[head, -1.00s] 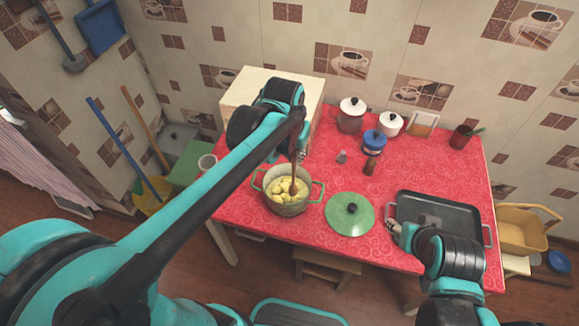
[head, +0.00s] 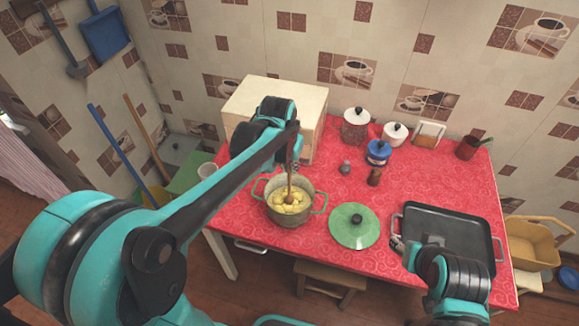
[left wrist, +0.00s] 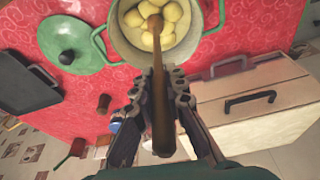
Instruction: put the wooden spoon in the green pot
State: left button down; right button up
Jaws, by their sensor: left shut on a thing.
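The green pot (head: 290,217) stands on the red table with its lid off and holds several yellow potatoes; it also shows at the top of the left wrist view (left wrist: 128,45). My left gripper (head: 294,165) is above the pot, shut on the handle of the wooden spoon (head: 290,188). The spoon points down, its lower end over or among the potatoes; contact is unclear. In the left wrist view the spoon (left wrist: 156,24) runs between the fingers into the pot's opening. My right gripper (head: 398,243) is low beside the black tray's left side; its fingers are too small to judge.
The green lid (head: 345,235) lies right of the pot. The black tray (head: 450,240) is at the table's right. A wooden box (head: 285,97) stands behind the pot. Jars (head: 355,130), a blue canister (head: 378,152) and a brown shaker (head: 375,176) stand farther back.

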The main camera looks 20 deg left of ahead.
pick_arm(q)
jog(key=c, duration=1.6)
grip_release()
jog(key=shift+f, duration=0.1)
jog(key=shift+o, duration=0.2)
jog(key=p+v, duration=0.5)
jog(key=v, duration=0.6)
jog(key=s+a+f+n+t, duration=0.1)
jog(key=s+a+f+t, duration=0.1)
jog(key=s, duration=1.2)
jog(key=shift+s+a+f+n+t, duration=0.2)
jog(key=shift+f+n+t, duration=0.2)
jog(key=shift+f+t, duration=0.6)
jog(key=shift+r, duration=0.2)
